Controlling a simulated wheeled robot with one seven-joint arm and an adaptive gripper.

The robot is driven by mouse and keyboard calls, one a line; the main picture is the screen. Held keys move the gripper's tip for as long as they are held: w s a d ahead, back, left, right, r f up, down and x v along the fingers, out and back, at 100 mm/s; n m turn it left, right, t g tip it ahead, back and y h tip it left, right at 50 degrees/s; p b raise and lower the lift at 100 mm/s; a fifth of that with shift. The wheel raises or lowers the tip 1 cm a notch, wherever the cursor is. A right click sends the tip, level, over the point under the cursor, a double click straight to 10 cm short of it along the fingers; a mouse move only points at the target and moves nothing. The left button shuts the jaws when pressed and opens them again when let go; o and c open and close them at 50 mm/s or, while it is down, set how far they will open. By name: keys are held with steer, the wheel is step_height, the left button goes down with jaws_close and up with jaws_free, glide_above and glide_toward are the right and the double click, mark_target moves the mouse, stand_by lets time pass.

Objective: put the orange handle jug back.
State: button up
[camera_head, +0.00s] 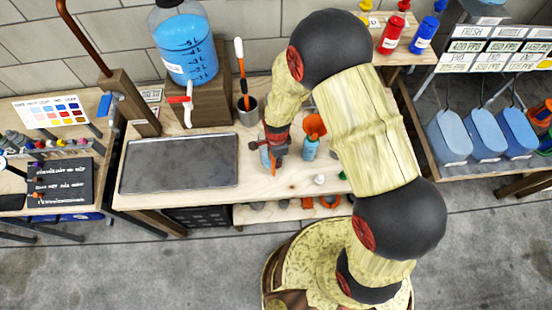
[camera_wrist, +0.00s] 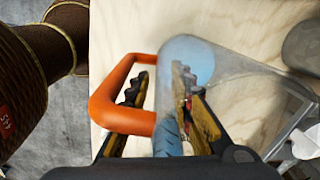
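The orange handle jug shows in the wrist view as a clear cylinder (camera_wrist: 222,75) with an orange loop handle (camera_wrist: 105,105). Something pale blue shows through its wall. In the head view only a small part of the jug (camera_head: 265,160) shows at my gripper (camera_head: 274,160), on or just above the wooden bench. My gripper (camera_wrist: 160,82) has its fingers apart in the wrist view. One finger is at the handle loop, and the other overlaps the clear body. The near jug wall lies between them. Whether the fingers touch it is hard to tell.
A grey tray (camera_head: 180,163) lies left on the bench (camera_head: 215,196). A blue-filled dispenser (camera_head: 187,50) stands behind it, beside a metal cup (camera_head: 247,110). A blue bottle (camera_head: 310,148) with an orange funnel (camera_head: 314,125) stands close right of my gripper. Blue containers (camera_head: 485,135) hang at the right rack.

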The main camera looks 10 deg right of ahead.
step_height(320, 180, up, 12)
steer(key=shift+s+r+p, duration=0.1)
steer(key=shift+r+p, duration=0.05)
steer(key=shift+p, duration=0.4)
steer(key=shift+d+r, duration=0.1)
steer(key=shift+r, duration=0.25)
steer(key=s+d+r+n+t, duration=0.1)
steer(key=s+d+r+n, duration=0.15)
steer(key=r, duration=0.55)
steer(key=s+d+r+n+t, duration=0.2)
steer(key=d+r+n, duration=0.2)
steer(key=r, duration=0.5)
steer(key=s+d+r+n+t, duration=0.1)
steer(key=s+d+r+n, duration=0.15)
steer(key=r, duration=0.55)
steer(key=s+d+r+n+t, duration=0.1)
steer(key=s+d+r+n, duration=0.3)
steer(key=s+r+n, duration=0.2)
steer(key=s, duration=0.2)
steer(key=shift+s+r, duration=0.35)
steer(key=shift+s, duration=0.05)
